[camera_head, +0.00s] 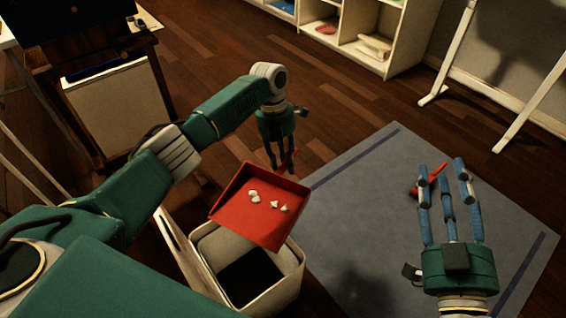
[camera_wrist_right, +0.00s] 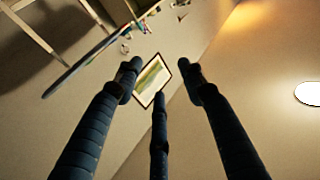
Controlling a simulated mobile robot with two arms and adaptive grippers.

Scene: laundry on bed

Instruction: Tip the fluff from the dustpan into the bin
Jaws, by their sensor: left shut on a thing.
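A red dustpan (camera_head: 240,212) is above the bin, with several small white pieces of fluff (camera_head: 254,197) lying on it. My left gripper (camera_head: 284,163) points down and is shut on the dustpan's handle, which is mostly hidden by the fingers. The white bin (camera_head: 289,283) stands open on the floor below the pan, and its inside looks dark. The pan covers part of the bin's far rim. My right gripper (camera_head: 443,172) is open and empty, its fingers pointing up and spread. The right wrist view shows the same fingers (camera_wrist_right: 160,85) apart with nothing between them.
A grey-blue rug (camera_head: 365,225) covers the floor right of the bin. A red object (camera_head: 432,178) shows behind the right gripper's fingers, partly hidden. White shelves (camera_head: 391,45) stand at the back, and a dark wooden table (camera_head: 75,58) at the upper left.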

